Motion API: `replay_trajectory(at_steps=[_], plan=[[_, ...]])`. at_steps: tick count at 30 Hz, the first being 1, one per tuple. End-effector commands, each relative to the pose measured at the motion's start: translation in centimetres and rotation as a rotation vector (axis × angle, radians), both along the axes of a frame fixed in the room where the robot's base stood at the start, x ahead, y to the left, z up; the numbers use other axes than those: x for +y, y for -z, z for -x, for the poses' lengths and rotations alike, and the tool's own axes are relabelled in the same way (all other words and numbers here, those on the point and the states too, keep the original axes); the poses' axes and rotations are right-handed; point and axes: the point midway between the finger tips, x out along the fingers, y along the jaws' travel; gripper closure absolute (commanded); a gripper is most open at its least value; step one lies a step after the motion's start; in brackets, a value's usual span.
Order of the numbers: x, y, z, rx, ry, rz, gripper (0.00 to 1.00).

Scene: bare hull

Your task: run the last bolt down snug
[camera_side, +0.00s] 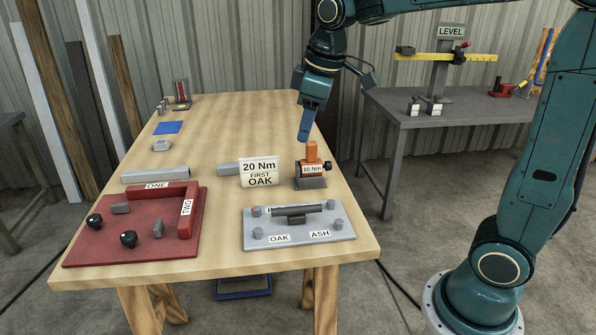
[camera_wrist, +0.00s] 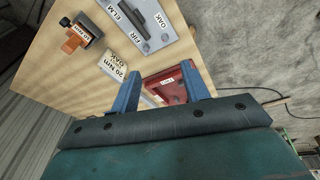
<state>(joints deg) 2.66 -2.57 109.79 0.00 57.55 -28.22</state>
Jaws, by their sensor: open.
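A grey plate (camera_side: 300,244) lies at the table's front right with several bolt heads at its corners, one at its front right (camera_side: 338,224), and a dark bar across its middle. Labels OAK and ASH read at its front; ELM and FIR show in the wrist view. I cannot tell how far each bolt is down. An orange tool (camera_side: 312,150) labelled 10 Nm stands upright in a dark holder behind the plate. A white card (camera_side: 260,171) reads "20 Nm FIRST OAK". My gripper (camera_side: 305,136) is open and empty, above the table near the orange tool; both blue fingers (camera_wrist: 160,88) show in the wrist view.
A red fixture (camera_side: 90,250) with black knobs and labels ONE and TWO fills the front left. A grey bar (camera_side: 155,176) lies behind it. A blue pad (camera_side: 168,127) and small blocks lie farther back. The table's middle is mostly clear. A second bench (camera_side: 440,120) stands right.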

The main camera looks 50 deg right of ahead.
Motion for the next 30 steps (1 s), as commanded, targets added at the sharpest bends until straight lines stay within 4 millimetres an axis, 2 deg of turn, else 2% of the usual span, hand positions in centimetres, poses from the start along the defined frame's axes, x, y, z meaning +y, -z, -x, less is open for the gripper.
replay_trajectory(at_steps=[3,14,24,30], plan=[[-0.4,1.1,-2.8,0.034,-0.053,0.014,0.54],[-1.7,5.5,-10.3,0.123,-0.223,0.045,0.54],[-3.0,11.8,-16.3,0.204,-0.386,0.057,0.54],[-3.7,15.6,-18.8,0.243,-0.470,0.058,0.54]])
